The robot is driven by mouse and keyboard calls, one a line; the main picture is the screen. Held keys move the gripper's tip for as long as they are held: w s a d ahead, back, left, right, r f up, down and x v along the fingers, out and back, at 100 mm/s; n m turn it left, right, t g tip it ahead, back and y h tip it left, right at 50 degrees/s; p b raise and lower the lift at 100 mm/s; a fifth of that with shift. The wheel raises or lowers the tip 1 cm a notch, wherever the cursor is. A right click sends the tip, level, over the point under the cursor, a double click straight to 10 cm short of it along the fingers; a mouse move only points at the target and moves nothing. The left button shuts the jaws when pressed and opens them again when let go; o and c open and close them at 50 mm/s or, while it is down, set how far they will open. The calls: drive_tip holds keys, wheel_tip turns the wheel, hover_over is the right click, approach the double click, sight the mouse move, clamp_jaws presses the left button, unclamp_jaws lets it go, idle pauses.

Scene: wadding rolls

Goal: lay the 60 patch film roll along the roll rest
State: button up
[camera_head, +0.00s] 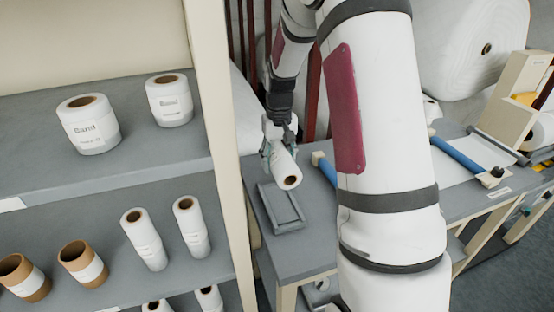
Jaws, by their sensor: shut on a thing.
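My gripper (279,145) is shut on a white roll (283,165) with a brown core. The roll is tilted, its open core end facing toward the camera and down. Its label cannot be read in this view. The roll is held above a grey rectangular tray-like rest (288,226) with a raised rim, on the grey table (310,248). The roll appears apart from the rest, over its far end. My arm hides part of the table to the right.
A shelf unit (220,140) at left holds wide white rolls (88,125), slim white rolls (144,240) and brown-cored rolls (83,263). Its upright stands close to the table. A blue roller (457,154) lies at right, near a large white wadding roll (470,45).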

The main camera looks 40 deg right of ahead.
drive_tip(key=shift+w+f, duration=0.15)
drive_tip(key=shift+f, duration=0.2)
drive_tip(key=shift+f+b, duration=1.8)
drive_tip(key=shift+f, duration=4)
drive_tip(key=o, duration=1.6)
drive_tip(key=shift+r+p, duration=1.6)
drive_tip(key=shift+r, duration=3.35)
